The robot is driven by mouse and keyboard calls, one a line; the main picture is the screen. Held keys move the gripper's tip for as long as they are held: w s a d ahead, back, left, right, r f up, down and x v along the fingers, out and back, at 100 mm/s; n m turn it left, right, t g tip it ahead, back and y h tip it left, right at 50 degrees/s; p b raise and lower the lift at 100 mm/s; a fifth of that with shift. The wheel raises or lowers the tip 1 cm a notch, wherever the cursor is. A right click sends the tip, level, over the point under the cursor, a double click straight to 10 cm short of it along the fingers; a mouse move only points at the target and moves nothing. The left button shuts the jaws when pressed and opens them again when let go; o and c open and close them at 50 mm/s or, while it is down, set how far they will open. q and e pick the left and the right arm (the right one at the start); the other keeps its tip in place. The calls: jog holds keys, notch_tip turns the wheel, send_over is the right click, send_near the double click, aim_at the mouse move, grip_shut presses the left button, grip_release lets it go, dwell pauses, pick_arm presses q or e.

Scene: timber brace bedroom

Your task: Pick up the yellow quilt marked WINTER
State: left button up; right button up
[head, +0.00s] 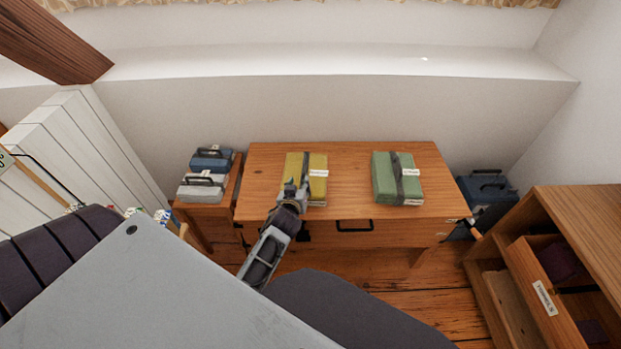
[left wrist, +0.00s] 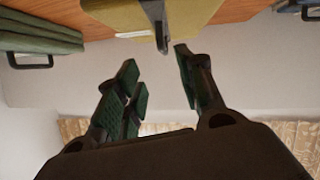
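The yellow quilt (head: 296,164) lies folded on the wooden table, left of its middle. A dark strap runs across it and white labels sit on it, too small to read. My left gripper (head: 293,194) is at the quilt's front edge and covers part of it. In the left wrist view the quilt (left wrist: 105,14) is at the top, with its dark strap or handle (left wrist: 155,22) hanging near the gap between my fingertips. There my left gripper (left wrist: 155,58) is open and empty, its green-padded fingers spread. I cannot tell if they touch the quilt. My right gripper is not in view.
A green quilt (head: 384,178) lies on the table (head: 345,160) to the right. Blue (head: 212,159) and grey (head: 201,187) cases stand on a side stand at left. A blue case (head: 487,187) is at right, beside a cabinet with an open drawer (head: 540,277).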

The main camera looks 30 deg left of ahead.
aim_at(303, 174)
pick_arm(q)
jog(key=shift+r, duration=0.3)
jog(key=shift+w, duration=0.15)
jog(key=shift+x, duration=1.65)
jog(key=x, duration=0.3)
jog(key=shift+w+b, duration=0.1)
jog(key=shift+b, duration=0.25)
jog(key=shift+w+a+f, duration=0.3)
jog(key=shift+w, duration=0.45)
jog(key=shift+a+f, duration=0.1)
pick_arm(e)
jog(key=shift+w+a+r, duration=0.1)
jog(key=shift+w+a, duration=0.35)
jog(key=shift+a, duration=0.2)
pick_arm(q)
jog(key=shift+w, duration=0.15)
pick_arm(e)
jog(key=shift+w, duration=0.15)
